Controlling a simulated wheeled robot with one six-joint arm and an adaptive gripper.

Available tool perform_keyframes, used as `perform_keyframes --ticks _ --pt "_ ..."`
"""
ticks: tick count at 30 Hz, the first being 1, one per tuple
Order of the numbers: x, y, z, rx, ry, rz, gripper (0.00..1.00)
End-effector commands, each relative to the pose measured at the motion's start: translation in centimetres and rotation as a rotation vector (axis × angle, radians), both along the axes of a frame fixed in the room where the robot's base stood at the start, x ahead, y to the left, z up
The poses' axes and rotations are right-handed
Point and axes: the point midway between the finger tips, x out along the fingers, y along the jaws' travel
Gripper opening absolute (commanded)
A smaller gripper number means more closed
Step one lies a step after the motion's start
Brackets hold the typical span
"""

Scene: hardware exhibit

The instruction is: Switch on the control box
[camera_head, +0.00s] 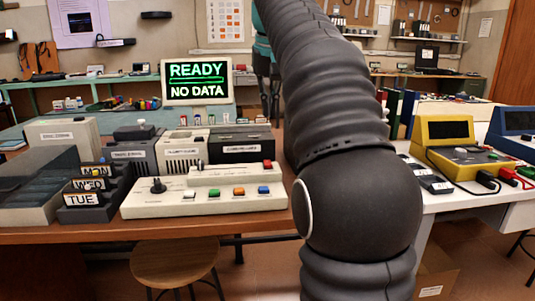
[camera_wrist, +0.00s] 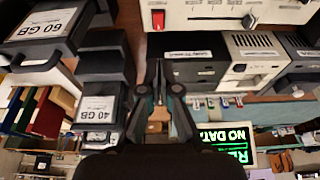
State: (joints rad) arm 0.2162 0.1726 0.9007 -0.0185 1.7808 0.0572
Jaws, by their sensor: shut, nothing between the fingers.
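The cream control box (camera_head: 205,203) sits on the wooden table, with a joystick, coloured push buttons and a red switch (camera_head: 267,166) at the right end of its raised back part. In the wrist view, which is upside down, the control box (camera_wrist: 215,20) fills the top edge, with the red switch (camera_wrist: 158,19) visible. My gripper (camera_head: 271,118) points down beyond the box in the head view, partly beside my dark arm. In the wrist view my gripper (camera_wrist: 159,66) has its fingertips together, empty and apart from the switch.
A monitor (camera_head: 197,82) reading "READY NO DATA" stands behind. Grey and black devices (camera_head: 240,145) crowd the space behind the box. Day-labelled boxes (camera_head: 85,200) stand left. A white table (camera_head: 450,205) with a yellow device (camera_head: 447,135) is right. A stool (camera_head: 174,262) stands in front.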

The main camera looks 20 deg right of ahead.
Motion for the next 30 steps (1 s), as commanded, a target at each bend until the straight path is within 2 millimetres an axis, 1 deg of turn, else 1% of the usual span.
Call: perform_keyframes --ticks 8,16,18,24,30 --pt "1.0 -0.3 -4.0 0.001 0.004 0.000 0.00" --pt "2.4 -0.7 -8.9 0.001 0.003 -0.001 0.00" --pt "2.3 -0.7 -10.0 0.001 0.003 -0.001 0.00" --pt "2.3 -0.7 -11.9 0.001 0.001 -0.001 0.00" --pt "2.3 -0.7 -12.4 0.001 0.001 -0.001 0.00"
